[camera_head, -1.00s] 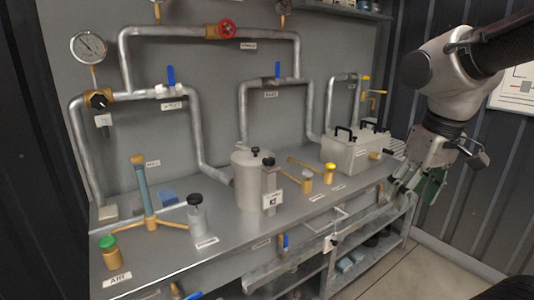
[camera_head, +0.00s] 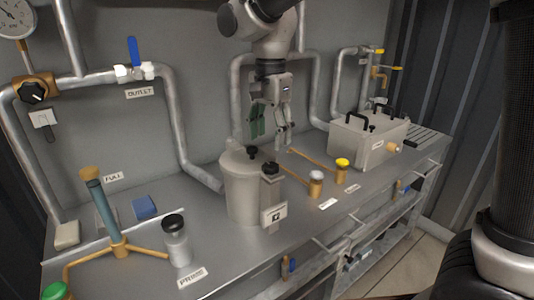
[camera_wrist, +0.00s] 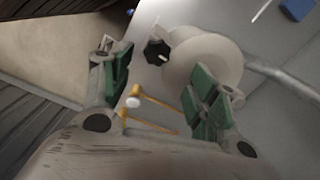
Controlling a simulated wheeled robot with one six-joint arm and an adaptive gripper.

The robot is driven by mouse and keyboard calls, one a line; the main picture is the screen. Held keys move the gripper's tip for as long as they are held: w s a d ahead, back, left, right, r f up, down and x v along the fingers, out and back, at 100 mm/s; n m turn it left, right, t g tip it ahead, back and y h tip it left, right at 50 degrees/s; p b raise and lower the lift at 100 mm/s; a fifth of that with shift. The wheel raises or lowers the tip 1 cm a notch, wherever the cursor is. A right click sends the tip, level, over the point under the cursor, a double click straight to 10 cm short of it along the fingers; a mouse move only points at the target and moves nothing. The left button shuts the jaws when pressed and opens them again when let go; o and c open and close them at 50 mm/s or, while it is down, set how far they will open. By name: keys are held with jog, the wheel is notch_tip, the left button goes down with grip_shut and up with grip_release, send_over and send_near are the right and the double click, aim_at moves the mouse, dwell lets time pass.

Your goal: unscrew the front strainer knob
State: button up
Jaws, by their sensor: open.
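The strainer is a pale grey canister (camera_head: 240,195) on the bench. A small black knob (camera_head: 252,152) sits on its lid. In front of it stands a narrow grey post with a dark knob (camera_head: 270,169) on top, the front one, and a label plate below. In the wrist view a black lobed knob (camera_wrist: 158,52) shows beside the round canister (camera_wrist: 205,60), beyond the fingertips. My gripper (camera_head: 270,132) hangs above and behind the canister, pointing down. Its green-padded fingers (camera_wrist: 160,85) are apart and empty, touching nothing visible.
Two brass fittings, one white-capped (camera_head: 316,176) and one yellow-capped (camera_head: 342,163), stand right of the canister. A grey box (camera_head: 365,140) with black handles is farther right. Pipes run along the wall behind.

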aim_at(271, 165)
jog(key=shift+s+d+m, duration=0.1)
jog(key=shift+m, duration=1.3)
jog(key=shift+f, duration=0.25)
notch_tip(271, 165, down, 7)
jog(key=shift+f, duration=0.15)
jog(key=shift+c, duration=0.4)
jog(key=c, duration=0.9)
